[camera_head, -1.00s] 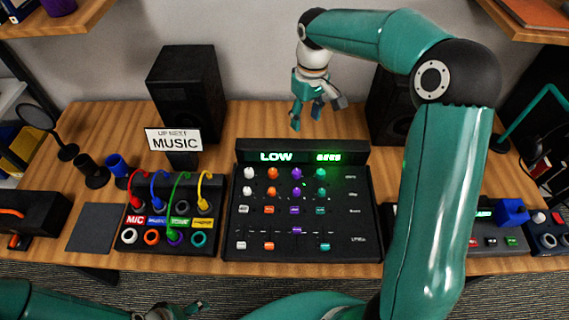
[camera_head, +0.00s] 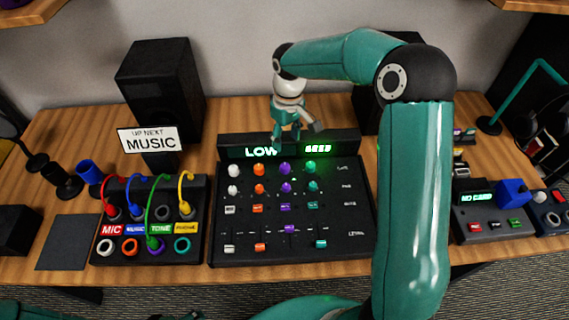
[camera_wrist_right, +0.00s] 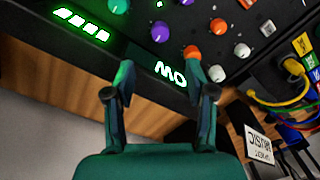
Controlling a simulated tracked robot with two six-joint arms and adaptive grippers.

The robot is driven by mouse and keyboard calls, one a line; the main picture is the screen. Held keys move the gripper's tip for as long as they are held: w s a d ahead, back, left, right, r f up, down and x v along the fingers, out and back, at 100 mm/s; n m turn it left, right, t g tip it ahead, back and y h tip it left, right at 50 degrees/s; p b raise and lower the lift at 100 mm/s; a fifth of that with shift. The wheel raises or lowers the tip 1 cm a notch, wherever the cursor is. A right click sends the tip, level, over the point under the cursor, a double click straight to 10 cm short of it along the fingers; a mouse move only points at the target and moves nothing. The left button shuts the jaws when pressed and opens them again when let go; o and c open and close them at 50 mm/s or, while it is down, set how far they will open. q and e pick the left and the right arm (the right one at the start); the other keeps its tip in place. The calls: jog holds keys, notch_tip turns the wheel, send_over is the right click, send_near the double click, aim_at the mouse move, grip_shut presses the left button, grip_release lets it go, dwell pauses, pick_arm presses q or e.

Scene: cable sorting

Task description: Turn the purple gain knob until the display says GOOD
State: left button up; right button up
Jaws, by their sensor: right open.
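The black mixing console (camera_head: 228,222) stands mid-table. Its display (camera_head: 260,152) reads LOW in lit letters, with green characters on the right too small to read surely. Two round purple knobs show, one in the top row (camera_head: 284,168) and one just below (camera_head: 285,187); I cannot read which is labelled gain. My right gripper (camera_head: 287,137) is open and empty above the display's back edge. In the right wrist view its fingertips (camera_wrist_right: 157,66) straddle the display, with the top-row purple knob (camera_wrist_right: 160,32) beyond them. A bit of my left gripper (camera_head: 185,315) shows at the bottom edge.
A patch box (camera_head: 98,245) with coloured cables stands left of the console, with an "UP NEXT MUSIC" sign (camera_head: 150,139) behind. Speakers (camera_head: 160,85) stand at the back. Other knobs sit close around the purple ones. A small device (camera_head: 490,226) with a blue block is right.

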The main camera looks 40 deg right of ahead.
aim_at(285, 165)
jog(key=f, duration=0.5)
jog(key=f+p, duration=0.1)
jog(key=f, duration=0.5)
jog(key=shift+s+a+f, duration=0.1)
jog(key=shift+a+f, duration=0.05)
jog(key=shift+a, duration=0.05)
jog(key=shift+c, duration=0.3)
